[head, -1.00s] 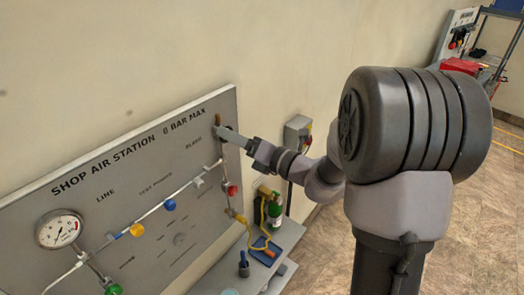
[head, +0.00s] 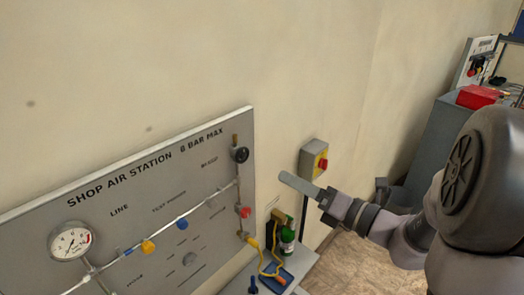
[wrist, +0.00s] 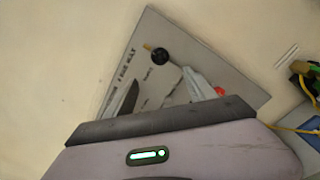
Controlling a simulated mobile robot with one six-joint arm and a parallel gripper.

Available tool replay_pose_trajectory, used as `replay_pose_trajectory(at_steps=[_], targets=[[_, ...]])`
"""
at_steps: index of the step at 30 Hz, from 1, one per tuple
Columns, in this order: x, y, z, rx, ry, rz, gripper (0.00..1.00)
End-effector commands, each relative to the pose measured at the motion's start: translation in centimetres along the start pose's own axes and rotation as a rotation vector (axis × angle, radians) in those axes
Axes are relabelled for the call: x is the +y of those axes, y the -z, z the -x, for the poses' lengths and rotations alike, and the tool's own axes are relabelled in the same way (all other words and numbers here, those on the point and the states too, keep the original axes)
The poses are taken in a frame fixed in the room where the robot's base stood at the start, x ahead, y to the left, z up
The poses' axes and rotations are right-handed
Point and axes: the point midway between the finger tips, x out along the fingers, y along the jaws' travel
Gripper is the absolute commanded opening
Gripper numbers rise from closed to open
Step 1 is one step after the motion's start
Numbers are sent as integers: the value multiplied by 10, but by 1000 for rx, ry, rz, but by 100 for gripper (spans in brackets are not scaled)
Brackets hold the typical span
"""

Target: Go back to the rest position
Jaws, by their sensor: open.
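My gripper (head: 302,187) is at the right of the shop air station panel (head: 120,205) in the head view, clear of it and in front of the wall. It is open and empty. In the wrist view, its two fingers (wrist: 163,95) point toward the panel, apart from each other. A black round knob (head: 240,155) sits at the panel's upper right end; it also shows in the wrist view (wrist: 160,55). A red valve handle (head: 244,212) is below it on the pipe.
A grey box with a red and yellow switch (head: 315,158) is on the wall close to my gripper. A green bottle (head: 288,238) and a yellow hose (head: 263,262) are on the shelf below. A red box (head: 480,97) stands on a grey cabinet at the right.

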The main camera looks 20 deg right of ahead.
Motion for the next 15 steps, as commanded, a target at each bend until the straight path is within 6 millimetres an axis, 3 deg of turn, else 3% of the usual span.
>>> replay_pose_trajectory(at_steps=[2,4,5,7,10,12,15], targets=[[3,12,-4,35,-11,34,64],[12,49,-12,144,-46,150,64],[18,74,-16,216,-73,231,64],[30,147,-16,426,-161,497,64],[28,257,10,746,-346,1011,64],[4,318,42,949,-512,1459,64],[-35,354,77,1139,-727,2070,64]])
